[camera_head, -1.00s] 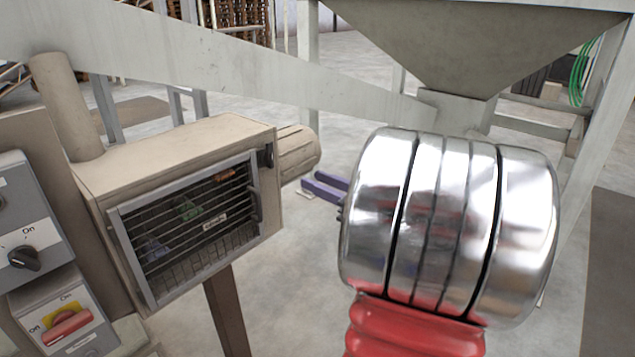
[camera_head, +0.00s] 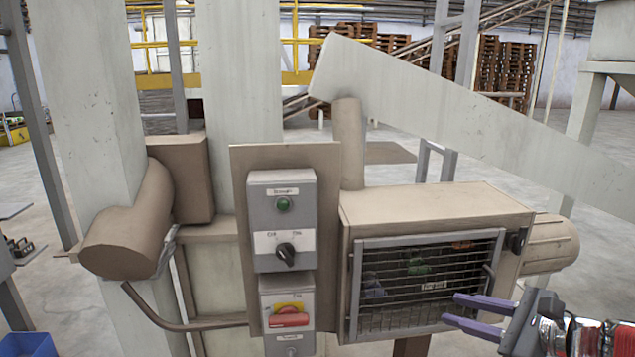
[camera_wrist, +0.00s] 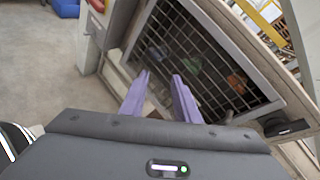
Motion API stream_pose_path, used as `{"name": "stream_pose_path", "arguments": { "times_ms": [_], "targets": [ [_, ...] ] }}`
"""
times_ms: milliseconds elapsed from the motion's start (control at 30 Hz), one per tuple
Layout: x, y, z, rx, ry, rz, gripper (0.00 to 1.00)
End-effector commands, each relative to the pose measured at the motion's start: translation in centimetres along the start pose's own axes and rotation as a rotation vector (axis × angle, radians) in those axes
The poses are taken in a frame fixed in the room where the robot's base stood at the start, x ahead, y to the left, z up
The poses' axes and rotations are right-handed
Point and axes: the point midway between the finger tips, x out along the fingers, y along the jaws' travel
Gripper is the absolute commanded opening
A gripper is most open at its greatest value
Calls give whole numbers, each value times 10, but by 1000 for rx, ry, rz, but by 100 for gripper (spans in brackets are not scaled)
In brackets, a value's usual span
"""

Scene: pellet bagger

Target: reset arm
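My gripper (camera_head: 470,311) has two purple fingers and stands at the lower right of the head view, in front of the grille door (camera_head: 425,285) of a beige box. The fingers are parallel with a clear gap between them, and nothing is held. In the wrist view my gripper (camera_wrist: 160,80) points at the barred door (camera_wrist: 195,60), its fingertips overlapping the lower bars in the picture. I cannot tell whether they touch it. Part of my chrome and red arm shows at the lower right edge of the head view.
A bent brown rail (camera_head: 185,322) juts out at left. A slanted white beam (camera_head: 470,125) crosses above the box. Open floor (camera_wrist: 45,75) shows left in the wrist view.

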Motion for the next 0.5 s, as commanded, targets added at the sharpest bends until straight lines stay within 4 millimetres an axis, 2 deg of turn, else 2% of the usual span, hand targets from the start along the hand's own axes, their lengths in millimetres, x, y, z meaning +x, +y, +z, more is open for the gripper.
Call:
{"name": "stream_pose_path", "arguments": {
  "times_ms": [33, 200, 500],
  "targets": [
    [8, 18, 8, -72, 20, 55, 29],
    [24, 75, 22, -322, 88, 233, 29],
    [25, 155, 29, -808, 176, 509, 29]
  ]
}}
